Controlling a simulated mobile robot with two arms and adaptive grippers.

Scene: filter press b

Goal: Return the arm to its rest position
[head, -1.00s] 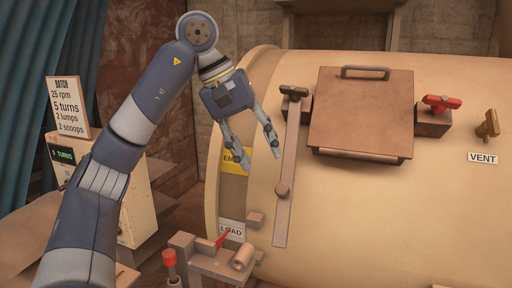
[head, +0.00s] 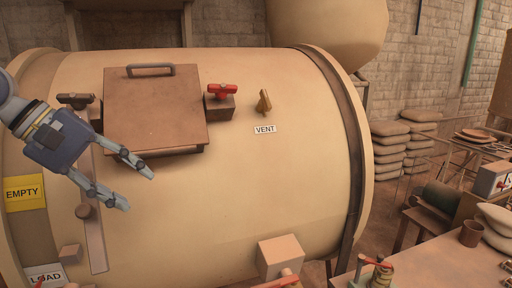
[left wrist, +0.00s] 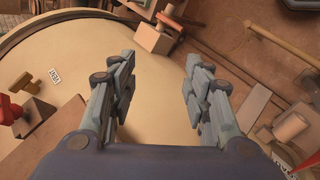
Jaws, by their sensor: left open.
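My left gripper (head: 139,188) is at the left of the head view, in front of the big cream drum (head: 290,190). Its two fingers are spread and nothing is between them. In the left wrist view the same gripper (left wrist: 160,80) shows its fingers apart, with the drum's curved surface (left wrist: 90,60) below. My right gripper is not in view.
The drum carries a closed square hatch (head: 155,110), a red-handled clamp (head: 221,91), a brass vent valve (head: 264,102), and EMPTY (head: 24,193) and LOAD (head: 45,275) labels. A bench (head: 430,245) and stacked sacks (head: 390,150) stand at right.

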